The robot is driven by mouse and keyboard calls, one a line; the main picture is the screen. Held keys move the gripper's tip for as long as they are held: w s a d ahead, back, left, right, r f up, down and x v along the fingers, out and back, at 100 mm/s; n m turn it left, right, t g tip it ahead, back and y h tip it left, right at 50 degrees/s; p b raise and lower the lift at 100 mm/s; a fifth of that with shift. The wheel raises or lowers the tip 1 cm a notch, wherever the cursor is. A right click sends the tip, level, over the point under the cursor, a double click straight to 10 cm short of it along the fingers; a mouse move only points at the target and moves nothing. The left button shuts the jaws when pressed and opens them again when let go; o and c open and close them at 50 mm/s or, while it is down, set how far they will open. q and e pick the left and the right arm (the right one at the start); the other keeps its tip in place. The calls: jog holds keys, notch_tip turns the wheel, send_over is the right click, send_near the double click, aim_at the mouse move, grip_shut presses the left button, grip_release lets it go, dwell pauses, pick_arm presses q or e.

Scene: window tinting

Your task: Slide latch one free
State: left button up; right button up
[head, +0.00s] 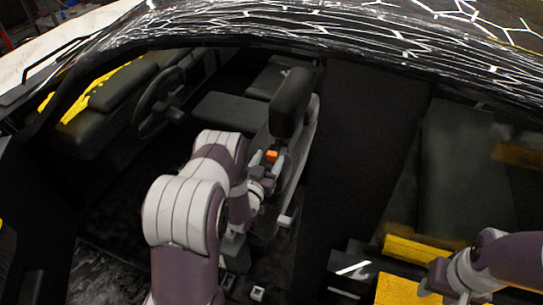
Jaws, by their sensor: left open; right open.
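A small orange piece (271,156) shows on the side of the dark front seat (291,105); it may be latch one, but I cannot tell for sure. My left gripper (266,176) is open just below the orange piece, close to the side of the seat. Whether its fingers touch the piece is too small to tell. My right gripper (430,284) is open at the lower right, over a yellow-edged surface, and looks empty. Its fingertips are small and partly unclear.
A steering wheel (158,100) and a dashboard with yellow trim (104,88) are at the left. The car roof (330,38) with white line patterns crosses the top. A yellow panel (418,252) lies beside my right gripper. Small pale blocks (257,293) sit low in the middle.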

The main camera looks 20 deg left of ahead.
jog(key=shift+s+f+b, duration=0.1)
jog(key=shift+f+b, duration=0.5)
jog(key=shift+f, duration=0.15)
pick_arm(q)
jog(key=s, duration=1)
jog(key=shift+d, duration=0.3)
jog(key=shift+s, duration=0.1)
pick_arm(e)
jog(key=shift+f, duration=0.1)
